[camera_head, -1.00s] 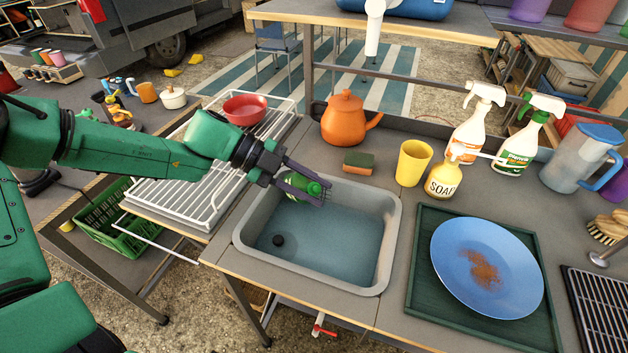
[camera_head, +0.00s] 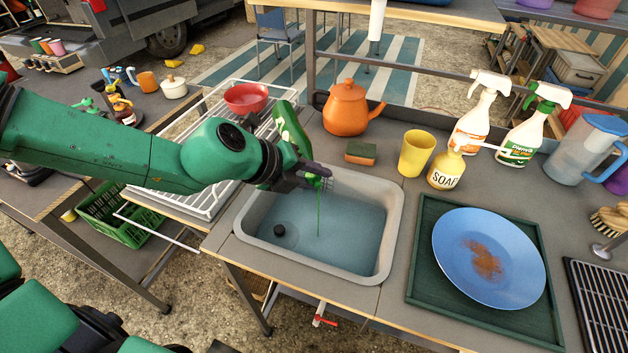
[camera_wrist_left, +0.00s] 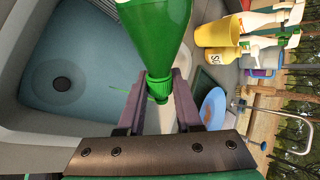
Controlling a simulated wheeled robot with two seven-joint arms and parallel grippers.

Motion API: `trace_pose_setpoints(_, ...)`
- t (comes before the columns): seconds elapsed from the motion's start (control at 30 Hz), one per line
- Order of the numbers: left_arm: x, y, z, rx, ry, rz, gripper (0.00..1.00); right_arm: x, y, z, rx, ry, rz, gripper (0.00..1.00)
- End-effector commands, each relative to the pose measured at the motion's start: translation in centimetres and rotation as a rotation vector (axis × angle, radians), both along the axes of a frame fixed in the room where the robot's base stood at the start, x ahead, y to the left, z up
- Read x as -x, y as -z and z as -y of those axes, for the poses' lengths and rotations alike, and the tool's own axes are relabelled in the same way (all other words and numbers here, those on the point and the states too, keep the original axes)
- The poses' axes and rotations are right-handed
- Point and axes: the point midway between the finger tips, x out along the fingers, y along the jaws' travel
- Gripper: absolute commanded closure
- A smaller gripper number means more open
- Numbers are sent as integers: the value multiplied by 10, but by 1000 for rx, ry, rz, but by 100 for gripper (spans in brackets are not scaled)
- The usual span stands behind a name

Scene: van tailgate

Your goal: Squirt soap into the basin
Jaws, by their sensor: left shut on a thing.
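The basin (camera_head: 300,260) is a grey sink holding bluish water, set in the counter. My left gripper (camera_head: 312,176) is over its back left part, shut on a green soap bottle (camera_head: 293,128). The bottle is tipped nozzle down, and a thin green stream (camera_head: 318,215) runs from it down into the basin. In the left wrist view the bottle (camera_wrist_left: 158,35) points its ribbed green cap between the fingers (camera_wrist_left: 158,100), with the basin (camera_wrist_left: 75,60) beyond. My right gripper is not in view.
A yellow SOAP dispenser (camera_head: 446,170), yellow cup (camera_head: 416,152), sponge (camera_head: 361,153) and orange teapot (camera_head: 346,108) stand behind the basin. A blue plate (camera_head: 488,255) with a brown stain lies on a tray at right. A white rack (camera_head: 190,180) is at left.

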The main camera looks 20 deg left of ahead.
Motion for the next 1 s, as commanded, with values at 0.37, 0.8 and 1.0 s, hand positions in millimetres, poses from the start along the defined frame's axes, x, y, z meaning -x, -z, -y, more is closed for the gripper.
trace_pose_setpoints(0.37,-1,-1,0,-2,-1,4,100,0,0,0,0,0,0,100)
trace_pose_setpoints(0.8,-3,-19,-2,319,-8,-361,100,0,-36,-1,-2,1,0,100)
trace_pose_setpoints(1.0,-3,-18,-2,616,-8,-701,100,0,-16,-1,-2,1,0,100)
